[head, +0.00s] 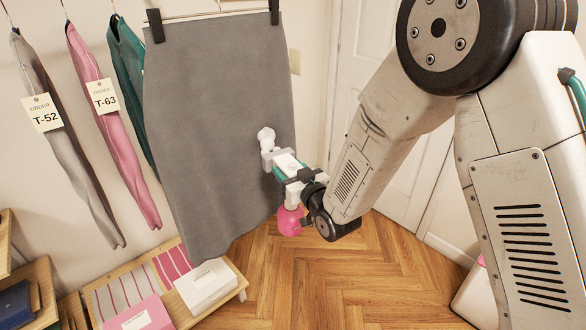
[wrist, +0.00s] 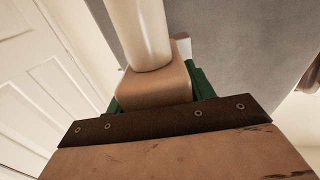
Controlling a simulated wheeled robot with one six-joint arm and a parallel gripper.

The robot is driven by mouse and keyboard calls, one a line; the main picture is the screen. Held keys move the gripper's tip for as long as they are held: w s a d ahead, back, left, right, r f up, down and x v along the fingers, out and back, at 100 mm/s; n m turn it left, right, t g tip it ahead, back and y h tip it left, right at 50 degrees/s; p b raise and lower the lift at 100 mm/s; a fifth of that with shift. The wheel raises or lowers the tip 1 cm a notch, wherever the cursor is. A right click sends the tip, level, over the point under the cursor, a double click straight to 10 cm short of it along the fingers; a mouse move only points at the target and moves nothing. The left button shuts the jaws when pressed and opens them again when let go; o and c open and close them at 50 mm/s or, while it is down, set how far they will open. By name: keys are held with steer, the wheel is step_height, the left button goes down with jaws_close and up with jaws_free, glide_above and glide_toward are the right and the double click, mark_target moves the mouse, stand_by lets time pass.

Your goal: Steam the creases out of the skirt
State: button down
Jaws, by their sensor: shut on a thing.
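The grey skirt (head: 205,110) hangs from two black clips by its top edge and fills the middle of the head view. Its cloth also shows in the wrist view (wrist: 225,40). My gripper (head: 288,174) is at the skirt's right side, shut on a steamer with a white head (head: 266,136) and a pink lower part (head: 290,221). The white head is in front of the skirt near its right edge; I cannot tell whether it touches. In the wrist view, a pale neck of the steamer (wrist: 140,35) rises from between green finger pads. No clear creases show on the skirt.
Grey, pink and green garments hang at the left, with tags T-52 (head: 41,114) and T-63 (head: 102,97). A low wooden bench (head: 240,284) below the skirt carries a white box (head: 207,286), a pink box and striped cloth. Herringbone floor (head: 330,275) is clear at right, before a white door.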

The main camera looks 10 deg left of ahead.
steer(key=s+a+f, duration=0.5)
steer(key=s+a, duration=0.4)
steer(key=s, duration=0.2)
steer(key=shift+a+f, duration=0.2)
steer(key=shift+f, duration=0.05)
stand_by(1.4)
stand_by(1.7)
steer(key=w+d+v, duration=0.1)
steer(key=d+v, duration=0.1)
steer(key=v, duration=0.9)
steer(key=shift+d, duration=0.3)
stand_by(1.3)
